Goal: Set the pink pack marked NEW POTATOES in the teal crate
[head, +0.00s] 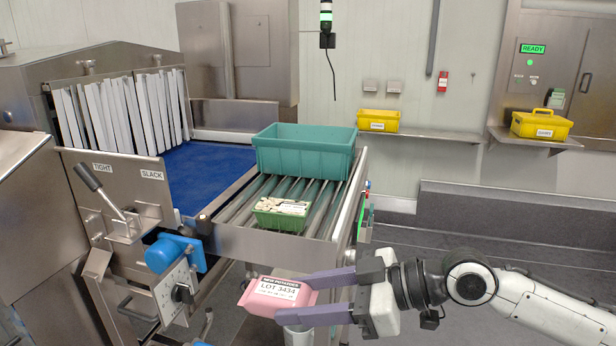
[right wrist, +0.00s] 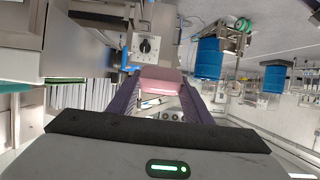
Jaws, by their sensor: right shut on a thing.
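The pink pack (head: 252,295) has a white label reading LOT 3434, with a small dark title line above it. My right gripper (head: 310,298) is shut on it, with purple fingers along its two sides. The pack is held in front of the roller conveyor, lower than the rollers in the picture. In the right wrist view the pink pack (right wrist: 160,78) sits between the fingertips (right wrist: 157,92). The teal crate (head: 305,160) stands upright at the back of the rollers; its inside floor is hidden. My left gripper is not in view.
A green punnet (head: 282,222) with a label sits on the rollers (head: 240,212) in front of the crate. A blue belt (head: 205,175) leads to a strip-curtain tunnel (head: 120,115) at left. A lever (head: 88,178) and blue motor (head: 172,252) stick out nearby. Yellow boxes (head: 378,120) stand on wall shelves.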

